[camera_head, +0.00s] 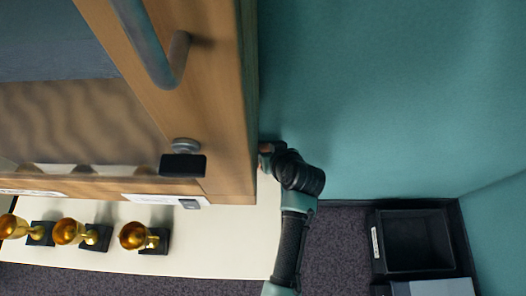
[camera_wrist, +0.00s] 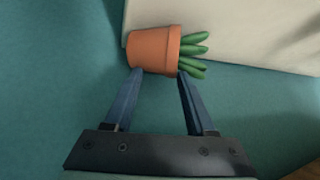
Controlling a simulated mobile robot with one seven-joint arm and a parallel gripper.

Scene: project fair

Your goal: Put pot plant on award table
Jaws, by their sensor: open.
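The pot plant, a terracotta pot (camera_wrist: 153,48) with green finger-like leaves (camera_wrist: 193,52), lies sideways in the wrist view, at the edge of a cream surface (camera_wrist: 235,25). My gripper (camera_wrist: 160,74) is open, with its fingertips at the near side of the pot; I cannot tell whether they touch it. In the head view my gripper (camera_head: 267,152) is at the corner between the wooden cabinet and the teal wall, and the plant is mostly hidden there. The cream table (camera_head: 225,250) with gold trophies, apparently the award table, is below the cabinet.
Gold trophies (camera_head: 133,236) stand on black bases along the table's left part. The wooden glass-fronted cabinet (camera_head: 205,90) rises close to my gripper. A teal wall (camera_head: 390,90) is to the right. A black tray (camera_head: 415,240) is at lower right. The table's right end is clear.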

